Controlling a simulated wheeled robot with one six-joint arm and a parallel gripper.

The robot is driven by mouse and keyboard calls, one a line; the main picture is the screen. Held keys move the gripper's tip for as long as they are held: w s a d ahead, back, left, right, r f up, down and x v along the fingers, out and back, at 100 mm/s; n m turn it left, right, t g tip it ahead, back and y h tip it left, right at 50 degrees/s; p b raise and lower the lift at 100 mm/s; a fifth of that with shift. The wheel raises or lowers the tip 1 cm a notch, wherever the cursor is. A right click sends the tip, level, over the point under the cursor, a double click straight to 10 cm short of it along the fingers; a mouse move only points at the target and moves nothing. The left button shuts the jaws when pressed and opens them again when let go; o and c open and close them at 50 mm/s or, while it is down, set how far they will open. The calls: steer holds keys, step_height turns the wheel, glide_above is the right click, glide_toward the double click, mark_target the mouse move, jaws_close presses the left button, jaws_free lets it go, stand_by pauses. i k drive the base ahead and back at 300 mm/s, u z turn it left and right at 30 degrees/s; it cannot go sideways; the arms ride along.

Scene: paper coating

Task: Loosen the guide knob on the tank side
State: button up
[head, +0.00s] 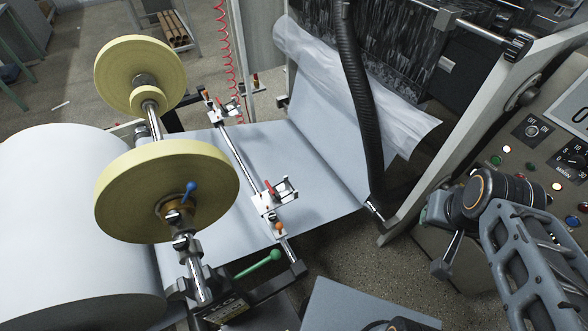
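Two guide blocks sit on a thin metal rod over the pale paper web (315,200). The near guide block (272,197) is white and metal, with a red lever (269,187) and a small orange knob (278,227) near it. The far guide block (222,108) has a similar red lever (216,101). I cannot tell which one faces the tank; no tank is clearly visible. My gripper (445,240) is at the right, well apart from both guides, in front of the control panel. Its fingers are seen at a poor angle, so its opening is unclear.
Two yellow discs (195,170) on a shaft and a large white roll (60,220) fill the left. A blue knob (189,188) and green-knobbed lever (258,264) stick out there. A black hose (355,90) hangs between guides and arm. The control panel (555,150) is close at right.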

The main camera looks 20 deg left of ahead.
mark_target(273, 217)
steer(key=i, duration=1.1)
steer(key=u, duration=3.75)
